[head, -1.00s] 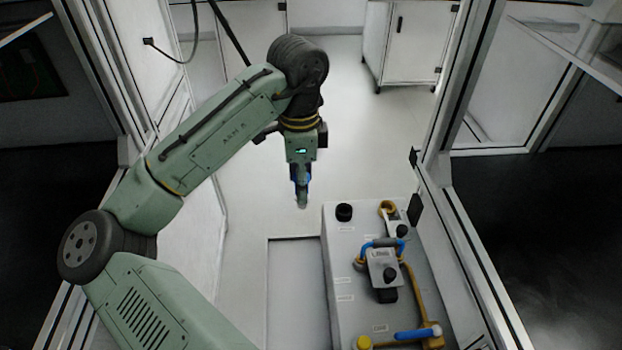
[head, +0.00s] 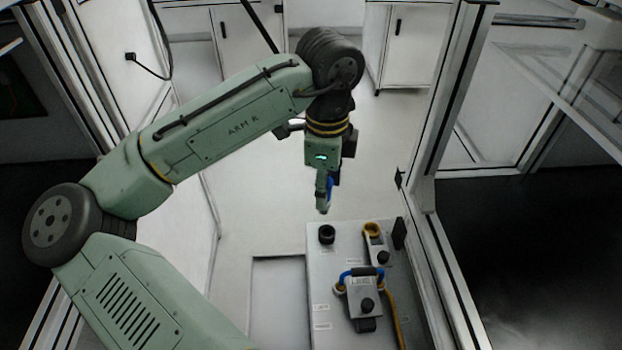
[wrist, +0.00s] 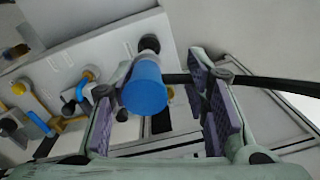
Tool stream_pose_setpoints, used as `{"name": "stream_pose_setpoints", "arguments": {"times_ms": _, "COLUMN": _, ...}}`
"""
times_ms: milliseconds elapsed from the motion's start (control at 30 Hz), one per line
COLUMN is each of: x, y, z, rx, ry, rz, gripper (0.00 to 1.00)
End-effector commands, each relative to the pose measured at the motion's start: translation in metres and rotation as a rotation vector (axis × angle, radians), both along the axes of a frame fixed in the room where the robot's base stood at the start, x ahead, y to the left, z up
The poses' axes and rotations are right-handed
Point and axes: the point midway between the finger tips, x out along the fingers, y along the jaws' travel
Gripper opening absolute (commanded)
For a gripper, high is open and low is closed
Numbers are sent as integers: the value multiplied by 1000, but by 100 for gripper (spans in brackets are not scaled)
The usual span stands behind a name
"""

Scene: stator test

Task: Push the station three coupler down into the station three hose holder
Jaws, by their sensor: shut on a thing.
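My gripper (head: 324,203) hangs pointing down, just beyond the back left edge of the grey bench in the head view. In the wrist view, my gripper (wrist: 176,82) is shut on a blue coupler (wrist: 145,88) with a pale collar. The coupler also shows as a small blue patch in the head view (head: 330,188). A black round holder (head: 326,234) stands at the bench's back left corner. It shows behind the coupler in the wrist view (wrist: 149,44). The coupler looks apart from it. I cannot read which station the holder belongs to.
The grey bench (head: 318,290) also carries a yellow-ringed fitting (head: 372,229), a grey block with a blue looped hose (head: 364,297) and a yellow pipe (head: 393,305). A metal frame post (head: 445,120) rises to the right. A dark hose (wrist: 265,84) runs right in the wrist view.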

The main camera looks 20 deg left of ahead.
Motion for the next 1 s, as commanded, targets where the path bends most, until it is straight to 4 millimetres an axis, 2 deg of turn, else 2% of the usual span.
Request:
{"name": "stream_pose_setpoints", "arguments": {"times_ms": 100, "x": -5, "y": -6, "z": 3, "rx": 4, "ry": -1, "rz": -41, "gripper": 12}}
{"name": "stream_pose_setpoints", "arguments": {"times_ms": 233, "x": -6, "y": -8, "z": -2, "rx": 2, "ry": -1, "rz": -51, "gripper": 12}}
{"name": "stream_pose_setpoints", "arguments": {"times_ms": 700, "x": -6, "y": -8, "z": -41, "rx": 2, "ry": -1, "rz": -48, "gripper": 12}}
{"name": "stream_pose_setpoints", "arguments": {"times_ms": 1000, "x": -6, "y": -8, "z": -41, "rx": 2, "ry": -1, "rz": -48, "gripper": 12}}
